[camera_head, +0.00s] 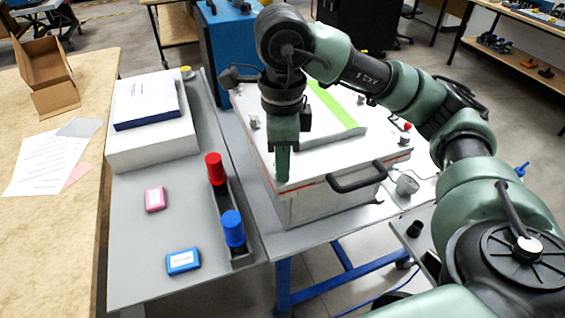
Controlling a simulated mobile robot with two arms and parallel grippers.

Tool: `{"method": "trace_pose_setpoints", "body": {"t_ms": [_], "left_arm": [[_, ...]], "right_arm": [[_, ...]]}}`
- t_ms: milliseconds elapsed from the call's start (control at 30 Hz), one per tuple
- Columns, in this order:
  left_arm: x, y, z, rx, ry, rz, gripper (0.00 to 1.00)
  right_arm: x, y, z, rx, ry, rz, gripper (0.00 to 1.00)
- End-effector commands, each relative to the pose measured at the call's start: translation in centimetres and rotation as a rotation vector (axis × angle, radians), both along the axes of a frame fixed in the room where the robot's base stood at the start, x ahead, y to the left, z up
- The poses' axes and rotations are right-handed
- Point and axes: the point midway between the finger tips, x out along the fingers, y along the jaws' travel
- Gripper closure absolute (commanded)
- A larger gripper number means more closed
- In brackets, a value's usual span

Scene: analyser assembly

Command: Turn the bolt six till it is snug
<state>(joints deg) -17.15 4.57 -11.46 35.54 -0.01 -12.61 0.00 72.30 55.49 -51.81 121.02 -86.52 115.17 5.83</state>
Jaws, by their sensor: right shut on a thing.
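The white analyser (322,209) stands on the grey bench with a black handle (356,177) on its front. My right gripper (283,179) points straight down at the front left corner of its lid. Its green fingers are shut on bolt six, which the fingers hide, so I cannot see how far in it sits. My left gripper is not in view.
Left of the analyser, a rack (243,262) holds a red-handled tool (215,168) and a blue-handled tool (232,228). A pink box (155,199) and a blue box (183,261) lie nearby. A book (147,104) rests on a white block (153,146). A blue cabinet (227,60) stands behind.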

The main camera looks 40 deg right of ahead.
Motion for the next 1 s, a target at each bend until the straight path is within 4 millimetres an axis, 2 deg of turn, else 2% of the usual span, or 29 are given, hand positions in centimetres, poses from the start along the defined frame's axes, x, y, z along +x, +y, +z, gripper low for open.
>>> {"method": "trace_pose_setpoints", "body": {"t_ms": [1000], "left_arm": [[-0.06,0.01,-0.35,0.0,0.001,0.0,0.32]], "right_arm": [[0.15,-0.04,0.23,0.004,-0.007,-0.969,1.0]]}}
